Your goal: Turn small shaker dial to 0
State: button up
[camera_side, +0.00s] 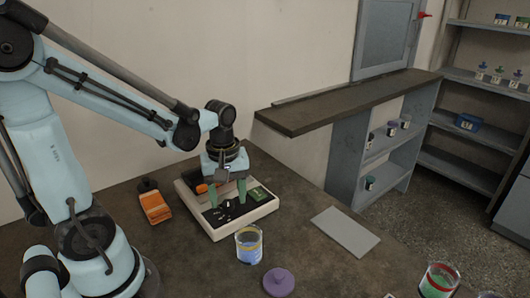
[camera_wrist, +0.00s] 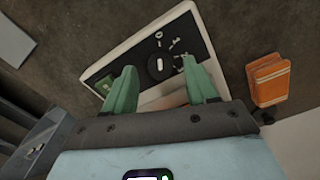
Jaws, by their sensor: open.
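The shaker (camera_side: 228,206) is a low cream box with a dark top panel on the table in the side view. In the wrist view, its dark panel (camera_wrist: 128,63) carries a round black dial (camera_wrist: 159,67) with a white mark and small white markings around it. A green display (camera_side: 259,194) sits at one corner of the panel. My gripper (camera_side: 227,204) is above the panel, with green fingers pointing down. In the wrist view, the fingers (camera_wrist: 163,85) are apart and empty, one on either side of the dial's line. I cannot read the dial's setting.
An orange block (camera_side: 155,207) stands left of the shaker. A glass jar with blue contents (camera_side: 249,246) and a purple lid (camera_side: 279,282) are in front. A grey flat plate (camera_side: 345,231) lies at the right. A jar with a red rim (camera_side: 438,281) is at lower right.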

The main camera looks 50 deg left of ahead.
aim_at(229, 203)
notch_tip(229, 203, up, 11)
dwell(0.6)
jog(key=d+f+m+t, duration=0.1)
jog(key=d+m+t, duration=0.2)
jog(key=m, duration=0.3)
jog(key=w+d+f+m+t, duration=0.1)
jog(key=d+f+m+t, duration=0.1)
jog(key=m, duration=0.5)
jog(key=shift+w+d+f+m+t, duration=0.25)
jog(key=shift+d+t, duration=0.2)
jog(key=shift+t, duration=0.55)
jog(key=shift+r, duration=0.1)
